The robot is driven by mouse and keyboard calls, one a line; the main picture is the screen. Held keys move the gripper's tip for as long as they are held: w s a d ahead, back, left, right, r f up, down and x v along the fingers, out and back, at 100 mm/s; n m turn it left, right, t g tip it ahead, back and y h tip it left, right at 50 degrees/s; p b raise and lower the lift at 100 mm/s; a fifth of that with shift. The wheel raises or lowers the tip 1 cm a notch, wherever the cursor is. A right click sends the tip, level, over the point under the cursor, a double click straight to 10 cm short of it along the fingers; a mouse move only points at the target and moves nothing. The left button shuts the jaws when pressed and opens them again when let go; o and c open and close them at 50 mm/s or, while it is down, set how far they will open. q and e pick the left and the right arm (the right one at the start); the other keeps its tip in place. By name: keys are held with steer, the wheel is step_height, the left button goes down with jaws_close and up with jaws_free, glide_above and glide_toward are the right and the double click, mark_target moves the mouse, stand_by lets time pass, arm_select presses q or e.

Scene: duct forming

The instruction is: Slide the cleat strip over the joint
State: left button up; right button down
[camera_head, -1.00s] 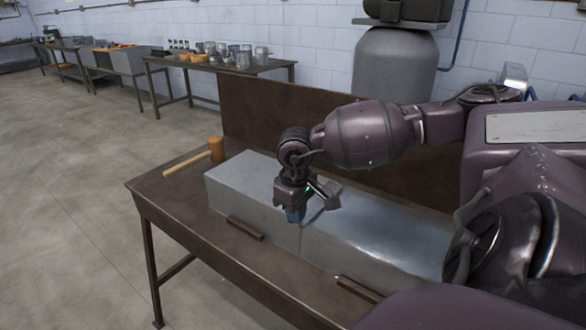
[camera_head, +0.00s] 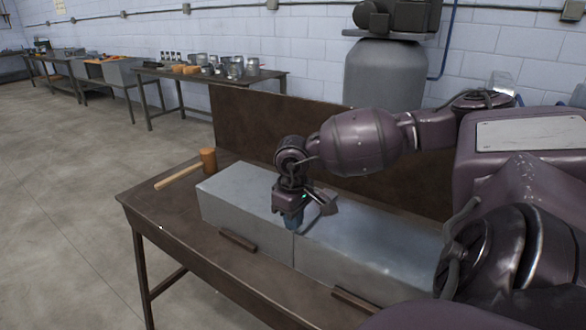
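Two grey sheet-metal duct sections, a left one (camera_head: 235,190) and a right one (camera_head: 385,240), lie end to end on the brown workbench (camera_head: 150,212). The joint (camera_head: 294,248) shows as a thin upright line on their front face. My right gripper (camera_head: 294,222) points down at the top of the duct, right over the joint. Its blue-tipped fingers look close together. A thin grey strip (camera_head: 318,216), perhaps the cleat, shows beside the fingers along the joint. The gripper hides part of it, so I cannot tell whether it is gripped. My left gripper is not in view.
A wooden mallet (camera_head: 206,160) lies at the bench's back left. Two brown blocks, a left one (camera_head: 238,240) and a right one (camera_head: 355,299), sit along the duct's front. A brown backboard (camera_head: 270,130) stands behind.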

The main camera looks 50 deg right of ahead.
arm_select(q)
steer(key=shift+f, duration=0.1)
arm_select(e)
steer(key=shift+d, duration=0.15)
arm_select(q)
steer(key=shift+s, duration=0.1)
arm_select(e)
steer(key=c, duration=1.8)
jaws_free()
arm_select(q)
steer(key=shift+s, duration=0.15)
arm_select(e)
steer(key=o, duration=0.5)
step_height(320, 180, up, 3)
steer(key=shift+w+r, duration=0.1)
arm_select(q)
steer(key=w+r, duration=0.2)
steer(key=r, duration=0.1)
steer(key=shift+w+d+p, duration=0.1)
steer(key=shift+p, duration=0.3)
arm_select(e)
step_height(320, 180, up, 8)
steer(key=shift+f, duration=0.2)
